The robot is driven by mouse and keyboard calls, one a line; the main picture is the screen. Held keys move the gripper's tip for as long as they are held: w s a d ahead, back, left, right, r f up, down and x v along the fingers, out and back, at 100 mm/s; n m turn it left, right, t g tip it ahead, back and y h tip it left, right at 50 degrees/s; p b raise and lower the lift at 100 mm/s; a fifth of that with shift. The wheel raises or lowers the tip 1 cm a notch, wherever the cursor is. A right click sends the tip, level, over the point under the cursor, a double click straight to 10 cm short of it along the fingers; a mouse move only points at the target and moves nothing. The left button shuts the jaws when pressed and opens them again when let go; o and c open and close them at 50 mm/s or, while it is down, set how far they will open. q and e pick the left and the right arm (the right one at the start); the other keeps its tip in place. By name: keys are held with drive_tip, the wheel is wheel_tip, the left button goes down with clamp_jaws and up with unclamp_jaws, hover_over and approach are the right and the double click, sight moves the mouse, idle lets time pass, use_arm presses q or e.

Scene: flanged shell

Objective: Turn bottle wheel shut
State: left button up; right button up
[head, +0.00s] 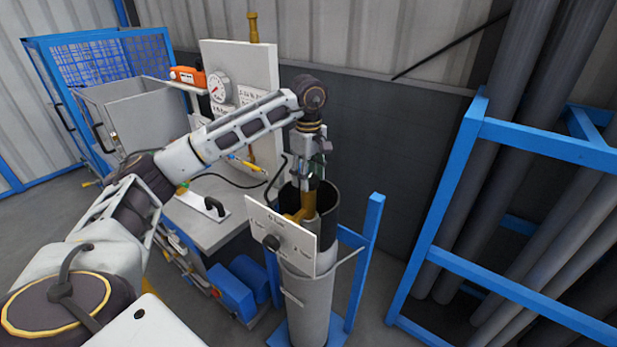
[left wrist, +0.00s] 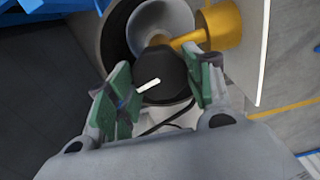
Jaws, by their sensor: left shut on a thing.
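The bottle wheel (left wrist: 155,72) is a dark round knob with a white mark, seen from above in the left wrist view. It sits on the brass valve (left wrist: 219,27), which also shows in the head view (head: 306,207), at the top of the grey bottle (left wrist: 163,22). My left gripper (left wrist: 160,78) points down, with its green-padded fingers on either side of the wheel, shut on it. In the head view the left gripper (head: 313,180) stands over the valve and mostly hides the wheel. My right gripper is not in view.
A bench with a gauge panel (head: 257,65) is at left, a blue pipe rack (head: 540,147) at right.

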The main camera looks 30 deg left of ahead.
use_arm(q)
drive_tip(key=shift+r+m, duration=0.1)
drive_tip(key=shift+m, duration=1.2)
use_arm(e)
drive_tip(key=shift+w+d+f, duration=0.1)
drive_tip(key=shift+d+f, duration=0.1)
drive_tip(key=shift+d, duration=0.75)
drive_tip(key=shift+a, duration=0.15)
use_arm(q)
drive_tip(key=o, duration=1)
drive_tip(key=shift+r, duration=5.95)
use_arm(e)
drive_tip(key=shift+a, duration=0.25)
